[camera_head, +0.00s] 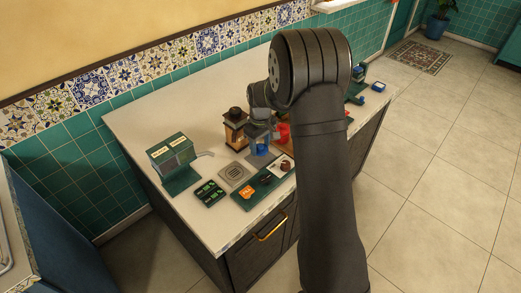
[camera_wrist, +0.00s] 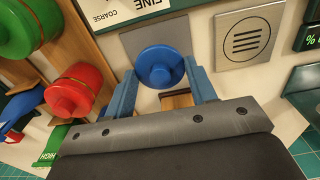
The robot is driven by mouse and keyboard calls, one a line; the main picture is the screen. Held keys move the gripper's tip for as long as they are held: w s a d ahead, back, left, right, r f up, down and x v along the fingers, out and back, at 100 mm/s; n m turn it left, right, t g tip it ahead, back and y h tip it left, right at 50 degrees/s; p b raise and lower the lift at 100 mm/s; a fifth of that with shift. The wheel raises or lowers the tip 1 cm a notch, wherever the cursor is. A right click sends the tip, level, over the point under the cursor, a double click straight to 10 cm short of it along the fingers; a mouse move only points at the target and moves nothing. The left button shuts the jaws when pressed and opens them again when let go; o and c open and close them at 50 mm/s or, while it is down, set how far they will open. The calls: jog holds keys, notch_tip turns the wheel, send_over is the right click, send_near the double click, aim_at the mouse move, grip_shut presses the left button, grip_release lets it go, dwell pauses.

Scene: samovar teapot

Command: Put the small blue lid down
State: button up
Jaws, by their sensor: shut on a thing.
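The small blue lid (camera_wrist: 158,64) is round with a raised knob in its middle. In the wrist view it sits between the two blue fingers of my gripper (camera_wrist: 161,76), which is shut on it. A grey square plate (camera_wrist: 129,43) lies beneath the lid in that view. I cannot tell whether the lid touches anything below.
A metal drain plate (camera_wrist: 243,41) and a sign reading FINE and COARSE (camera_wrist: 125,10) are close by. Green (camera_wrist: 30,22) and red (camera_wrist: 75,90) round pieces stand on wood at left. A green box with a spout (camera_head: 172,158) stands on the counter (camera_head: 145,118), whose back left is clear.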

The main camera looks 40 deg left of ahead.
aim_at(261, 146)
jog(key=shift+f, duration=1.35)
jog(key=shift+f, duration=0.1)
jog(key=o, duration=0.9)
jog(key=shift+o, duration=0.2)
notch_tip(261, 146, up, 12)
notch_tip(261, 146, down, 12)
jog(key=shift+f, duration=0.25)
jog(key=shift+r, duration=2.25)
